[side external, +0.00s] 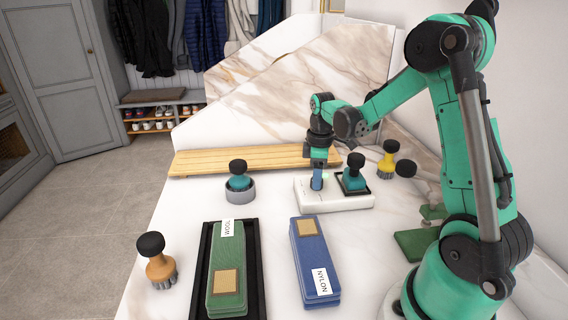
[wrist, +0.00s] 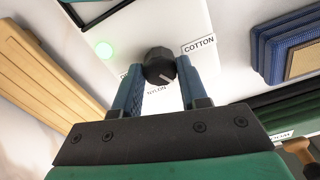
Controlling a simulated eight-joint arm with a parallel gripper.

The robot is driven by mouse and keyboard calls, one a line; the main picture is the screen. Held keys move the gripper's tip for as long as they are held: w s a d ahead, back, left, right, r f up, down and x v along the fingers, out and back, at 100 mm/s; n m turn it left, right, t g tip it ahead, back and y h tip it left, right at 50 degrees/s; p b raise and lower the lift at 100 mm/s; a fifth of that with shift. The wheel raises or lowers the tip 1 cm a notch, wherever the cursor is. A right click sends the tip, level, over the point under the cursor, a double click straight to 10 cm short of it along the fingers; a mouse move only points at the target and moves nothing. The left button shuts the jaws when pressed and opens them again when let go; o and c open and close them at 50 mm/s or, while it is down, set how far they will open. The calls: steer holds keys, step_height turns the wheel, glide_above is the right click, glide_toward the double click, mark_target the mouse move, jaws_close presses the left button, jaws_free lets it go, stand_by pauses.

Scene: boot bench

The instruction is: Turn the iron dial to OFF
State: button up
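The dial (wrist: 159,66) is a black round knob with a white pointer line on the white iron station (side external: 339,203). In the wrist view it sits between the two blue fingers of my gripper (wrist: 160,72), which appear to touch it on both sides. Its pointer line slants to the lower right, between the NYLON label (wrist: 157,90) and the COTTON label (wrist: 199,46). Another label left of the dial is mostly covered by a finger. In the side view my gripper (side external: 317,180) points down onto the station and hides the dial.
A green light (wrist: 104,49) glows beside the dial. A teal iron with a black knob (side external: 355,172) stands close right of my gripper. A wooden board (side external: 240,160) lies behind. Green WOOL (side external: 227,270) and blue NYLON (side external: 312,257) stacks lie in front.

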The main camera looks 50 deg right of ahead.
steer(key=shift+m, duration=0.3)
jaws_close()
steer(key=m, duration=0.5)
steer(key=shift+m, duration=0.3)
steer(key=m, duration=1.1)
steer(key=shift+m, duration=0.4)
steer(key=m, duration=0.6)
steer(key=o, duration=1)
jaws_free()
